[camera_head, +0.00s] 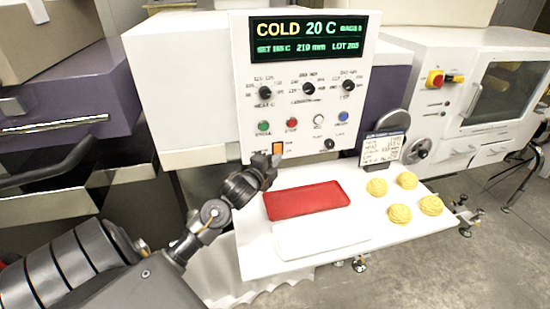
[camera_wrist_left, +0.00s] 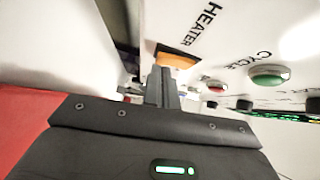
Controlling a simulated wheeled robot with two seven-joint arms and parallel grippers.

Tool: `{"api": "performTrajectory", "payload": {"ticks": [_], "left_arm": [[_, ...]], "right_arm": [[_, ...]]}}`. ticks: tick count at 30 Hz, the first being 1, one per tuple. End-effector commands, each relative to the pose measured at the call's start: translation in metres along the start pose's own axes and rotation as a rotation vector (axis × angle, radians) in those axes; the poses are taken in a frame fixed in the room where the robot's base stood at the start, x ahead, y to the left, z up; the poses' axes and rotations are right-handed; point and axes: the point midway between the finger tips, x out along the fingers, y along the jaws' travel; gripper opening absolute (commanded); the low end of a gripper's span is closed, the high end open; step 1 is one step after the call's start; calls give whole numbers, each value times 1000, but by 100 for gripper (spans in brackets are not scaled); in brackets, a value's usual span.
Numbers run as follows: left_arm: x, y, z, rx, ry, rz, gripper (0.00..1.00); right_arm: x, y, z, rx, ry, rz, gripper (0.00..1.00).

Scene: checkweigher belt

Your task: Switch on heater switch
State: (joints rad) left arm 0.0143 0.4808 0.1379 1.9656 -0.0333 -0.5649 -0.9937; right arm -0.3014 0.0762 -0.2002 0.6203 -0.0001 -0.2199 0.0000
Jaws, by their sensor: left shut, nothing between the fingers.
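The heater switch is an orange rocker (camera_head: 278,148) low on the left of the white control panel. In the left wrist view the orange switch (camera_wrist_left: 176,60) sits beside the printed word HEATER. My left gripper (camera_head: 266,160) is shut and empty, its tips just below and left of the switch. In the left wrist view the shut fingers (camera_wrist_left: 161,84) point at the switch and overlap its lower edge; I cannot tell whether they touch it. The display (camera_head: 308,40) reads COLD 20 C. My right gripper is not in view.
Above the switch are green (camera_head: 264,127), red (camera_head: 291,124), white and blue buttons and three black knobs. The white shelf below holds a red tray (camera_head: 306,200), a white tray (camera_head: 320,238) and several yellow pastries (camera_head: 400,213). A small sign (camera_head: 383,148) stands at the back right.

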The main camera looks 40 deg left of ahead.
Motion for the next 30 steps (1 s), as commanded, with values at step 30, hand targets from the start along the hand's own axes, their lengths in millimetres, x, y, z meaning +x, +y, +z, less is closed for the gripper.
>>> {"api": "performTrajectory", "payload": {"ticks": [30], "left_arm": [[-8,7,-15,33,5,-35,0]], "right_arm": [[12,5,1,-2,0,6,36]]}}
